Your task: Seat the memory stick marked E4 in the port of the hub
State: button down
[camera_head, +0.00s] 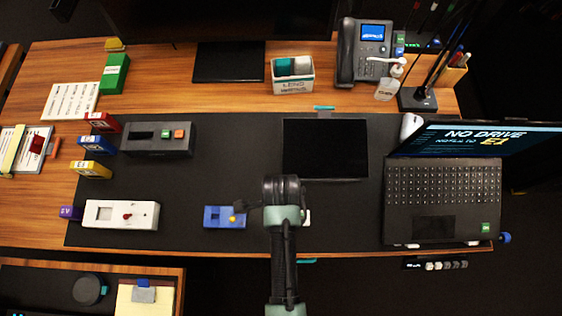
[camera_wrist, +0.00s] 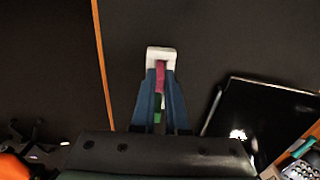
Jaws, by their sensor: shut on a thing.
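My gripper (camera_wrist: 161,90) is shut on a small white thing (camera_wrist: 161,52) with magenta and green parts between the blue fingers. I see no mark on it and cannot tell if it is the E4 stick. In the head view my arm mostly hides it; a white bit (camera_head: 306,217) shows beside my gripper (camera_head: 288,222).
A white box (camera_head: 120,221) with a red knob and a blue box (camera_head: 224,216) lie near the desk's front edge. A black tablet (camera_head: 325,150) and an open laptop (camera_head: 440,198) lie at the right. The dark mat (camera_head: 230,170) is clear between the grey box and the tablet.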

dwell(0.4)
notch_tip(320, 180, up, 9)
jog(key=shift+r, duration=0.15)
jog(key=shift+w+r+n, duration=0.15)
jog(key=shift+r+n, duration=0.15)
jog(key=w+r+n, duration=0.3)
jog(key=w+n, duration=0.4)
jog(key=n, duration=1)
jog(key=shift+a, duration=0.1)
